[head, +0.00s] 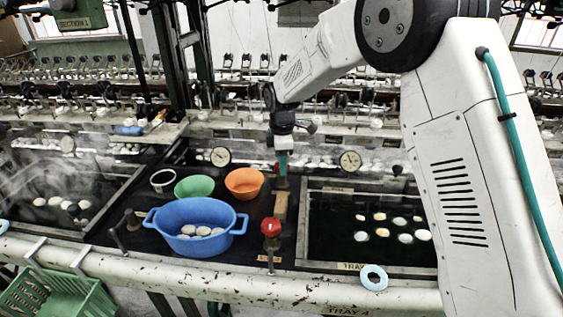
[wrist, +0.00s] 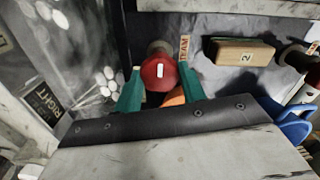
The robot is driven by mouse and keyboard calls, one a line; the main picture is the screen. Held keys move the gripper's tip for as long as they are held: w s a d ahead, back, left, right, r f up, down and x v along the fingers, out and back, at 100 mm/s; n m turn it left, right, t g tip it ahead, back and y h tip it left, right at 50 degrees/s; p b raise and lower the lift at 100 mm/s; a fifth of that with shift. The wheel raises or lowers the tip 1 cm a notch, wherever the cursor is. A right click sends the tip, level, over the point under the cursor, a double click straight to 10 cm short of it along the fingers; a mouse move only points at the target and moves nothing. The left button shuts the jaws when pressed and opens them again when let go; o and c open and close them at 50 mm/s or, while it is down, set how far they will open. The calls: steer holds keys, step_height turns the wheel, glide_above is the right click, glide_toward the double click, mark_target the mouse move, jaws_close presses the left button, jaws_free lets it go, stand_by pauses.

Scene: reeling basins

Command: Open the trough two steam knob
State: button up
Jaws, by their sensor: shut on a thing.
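A red steam knob (wrist: 160,72) with a white mark on top sits between my gripper's two teal fingers (wrist: 158,88) in the wrist view. A label reading "STEAM", partly covered, lies beside it (wrist: 184,48). A wooden block marked "2" (wrist: 247,52) lies to its right; it also shows in the head view (head: 280,206). In the head view my gripper (head: 282,172) points down at the far end of that block, behind the blue basin, and mostly hides the held knob. A second red-topped knob (head: 270,228) stands at the near end of the block, apart from my gripper.
A blue two-handled basin (head: 195,240) with pale cocoons, a green bowl (head: 195,187) and an orange bowl (head: 244,183) stand left of the knobs. Water troughs with cocoons lie left and right (head: 365,268). Dial gauges (head: 350,161) line the back. A pale blue ring (head: 374,277) lies on the front edge.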

steer(key=shift+r, duration=0.1)
steer(key=o, duration=1)
steer(key=shift+c, duration=0.2)
steer(key=shift+r, duration=3.9)
